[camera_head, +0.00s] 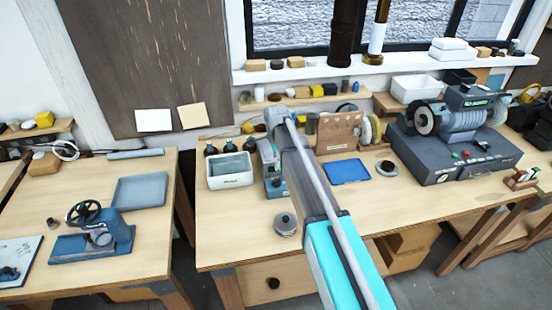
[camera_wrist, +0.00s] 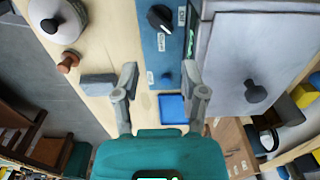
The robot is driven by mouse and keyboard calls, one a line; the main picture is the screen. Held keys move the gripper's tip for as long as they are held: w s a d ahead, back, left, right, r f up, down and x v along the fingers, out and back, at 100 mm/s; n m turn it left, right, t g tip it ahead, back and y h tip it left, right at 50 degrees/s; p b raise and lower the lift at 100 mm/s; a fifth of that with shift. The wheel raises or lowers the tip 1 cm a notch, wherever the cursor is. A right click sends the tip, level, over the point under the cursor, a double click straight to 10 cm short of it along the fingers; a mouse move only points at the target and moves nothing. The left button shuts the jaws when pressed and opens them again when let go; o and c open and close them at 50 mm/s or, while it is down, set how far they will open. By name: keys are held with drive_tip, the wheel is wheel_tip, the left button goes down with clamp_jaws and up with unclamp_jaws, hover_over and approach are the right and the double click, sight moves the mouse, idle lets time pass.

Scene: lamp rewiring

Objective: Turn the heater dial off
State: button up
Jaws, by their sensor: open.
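A black dial (camera_wrist: 160,18) with a pale pointer mark sits on a blue panel (camera_wrist: 158,52) at the top of the wrist view, with small white labels around it. The label text is too small to read, so I cannot tell its setting. My gripper (camera_wrist: 160,78) is open and empty; its two fingers are spread below the dial in the picture, apart from it. In the head view a blue-grey device (camera_head: 272,180) stands on the middle bench, partly hidden by my arm. Its dial and my fingertips cannot be made out there.
A grey box with a black knob (camera_wrist: 255,92) is close on the right in the wrist view. A round lidded pot (camera_head: 286,222) stands near the bench front. A white tub (camera_head: 230,170) is left of the device, and a blue tray (camera_head: 346,171) lies to the right.

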drive_tip(key=s+d+f+n+b, duration=0.4)
drive_tip(key=s+d, duration=0.2)
drive_tip(key=s, duration=0.1)
drive_tip(key=s+d+f+n+b, duration=0.4)
drive_tip(key=s+d, duration=0.3)
drive_tip(key=s+d+f+n+b, duration=0.4)
drive_tip(key=s+d+b, duration=0.1)
drive_tip(key=s+d, duration=0.2)
drive_tip(key=shift+s+f, duration=0.1)
drive_tip(key=shift+s, duration=0.05)
drive_tip(key=shift+s+d+f+n+b, duration=0.45)
drive_tip(key=shift+s+d+n, duration=0.15)
drive_tip(key=shift+s, duration=0.2)
idle(0.5)
drive_tip(key=s, duration=0.1)
drive_tip(key=s+d+n, duration=0.1)
drive_tip(key=s, duration=0.1)
drive_tip(key=shift+d+n, duration=0.25)
drive_tip(key=shift+n, duration=0.05)
drive_tip(key=shift+s, duration=0.2)
